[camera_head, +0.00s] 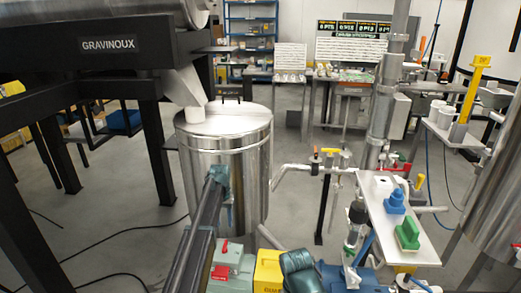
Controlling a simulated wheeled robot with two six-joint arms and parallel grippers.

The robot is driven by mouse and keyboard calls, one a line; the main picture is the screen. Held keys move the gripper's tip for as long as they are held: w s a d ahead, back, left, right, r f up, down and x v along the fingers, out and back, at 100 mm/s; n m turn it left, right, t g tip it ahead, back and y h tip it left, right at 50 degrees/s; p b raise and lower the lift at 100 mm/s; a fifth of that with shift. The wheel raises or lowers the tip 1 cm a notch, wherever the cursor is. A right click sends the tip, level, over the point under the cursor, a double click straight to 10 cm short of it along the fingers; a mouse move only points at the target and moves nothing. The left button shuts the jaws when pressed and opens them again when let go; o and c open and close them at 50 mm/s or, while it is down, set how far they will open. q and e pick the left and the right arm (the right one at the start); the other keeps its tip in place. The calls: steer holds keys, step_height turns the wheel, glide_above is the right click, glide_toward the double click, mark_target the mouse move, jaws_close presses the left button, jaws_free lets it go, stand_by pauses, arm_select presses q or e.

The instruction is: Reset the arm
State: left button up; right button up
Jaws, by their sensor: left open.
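My left arm rises as a dark link from the lower edge. Its teal end, where my left gripper (220,180) shows small, stands in front of the shiny steel drum (246,165). The gripper is open, and I see nothing held in it. The fingers are hard to make out against the metal. I cannot tell how far it is from the drum. My right gripper is not in view.
A white plate (383,200) carries a blue part (394,201) and a green part (407,234) at right. Below are a yellow box (269,270) and a teal motor-like body (300,270). A black-framed machine (110,58) stands left. Open floor (105,215) lies between.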

arm_select(q)
steer(key=s+d+r+m+p, duration=0.1)
steer(key=s+d+r+p, duration=0.2)
steer(key=s, duration=0.9)
steer(key=s+d+r+m+p, duration=0.1)
steer(key=s+d+r+p, duration=0.2)
steer(key=s+d, duration=0.4)
steer(key=s+d+r+m+y+p, duration=0.1)
steer(key=s+d+r+p, duration=0.2)
steer(key=s, duration=1.4)
steer(key=d+r, duration=0.1)
steer(key=d, duration=0.2)
